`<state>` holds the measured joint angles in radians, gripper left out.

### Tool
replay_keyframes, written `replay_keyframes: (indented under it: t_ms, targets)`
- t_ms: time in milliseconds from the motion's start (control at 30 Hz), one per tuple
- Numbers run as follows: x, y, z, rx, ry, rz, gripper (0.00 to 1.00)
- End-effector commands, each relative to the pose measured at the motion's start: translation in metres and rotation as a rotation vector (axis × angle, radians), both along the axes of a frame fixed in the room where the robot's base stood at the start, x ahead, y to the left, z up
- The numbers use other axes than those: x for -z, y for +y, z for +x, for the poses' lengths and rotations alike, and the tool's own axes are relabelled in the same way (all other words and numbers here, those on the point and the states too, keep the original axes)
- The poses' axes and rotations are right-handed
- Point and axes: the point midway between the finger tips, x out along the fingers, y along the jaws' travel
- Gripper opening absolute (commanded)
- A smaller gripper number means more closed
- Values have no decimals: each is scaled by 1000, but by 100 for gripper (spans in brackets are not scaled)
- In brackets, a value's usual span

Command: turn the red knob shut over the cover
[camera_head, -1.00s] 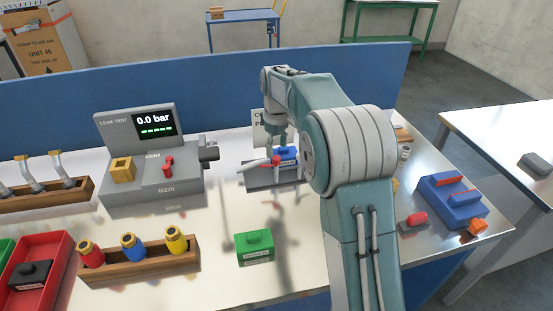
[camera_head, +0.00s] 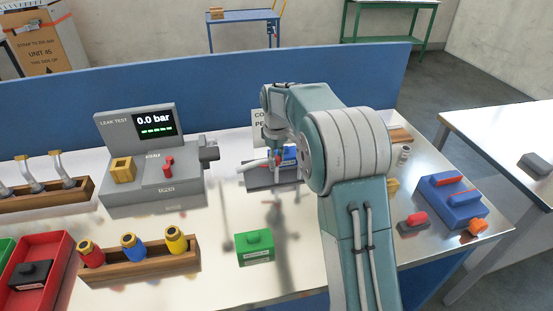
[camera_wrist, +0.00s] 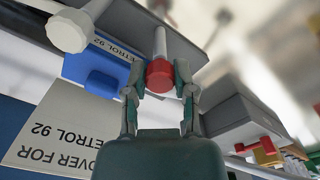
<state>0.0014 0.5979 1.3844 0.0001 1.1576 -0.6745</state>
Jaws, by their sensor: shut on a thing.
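The red knob (camera_wrist: 159,76) sits on the end of a white rod in the wrist view. My gripper (camera_wrist: 160,84) has its two fingers on either side of the knob and is shut on it. The blue cover (camera_wrist: 96,72), labelled "PETROL 92", lies beside the knob on a grey fixture (camera_wrist: 190,18). In the head view the blue cover (camera_head: 290,152) is partly hidden by my arm. My gripper (camera_head: 274,140) points down over the grey fixture (camera_head: 262,180) there, and it largely hides the knob.
A white sign (camera_wrist: 52,132) stands behind the fixture. A white knobbed lever (camera_wrist: 70,30) is next to the cover. The leak tester (camera_head: 150,185) is to the left and reads 0.0 bar. A green block (camera_head: 254,247) stands in front, with bare table around it.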

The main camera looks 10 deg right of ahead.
Motion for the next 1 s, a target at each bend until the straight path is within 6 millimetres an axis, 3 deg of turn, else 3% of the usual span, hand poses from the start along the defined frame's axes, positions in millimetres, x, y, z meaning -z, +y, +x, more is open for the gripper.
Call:
replay_keyframes:
  t_ms: [367, 1000]
  targets:
    - [2, 0, 0, 104, 4, 0, 0]
    - [3, 1, -1, 674, 5, -2, 0]
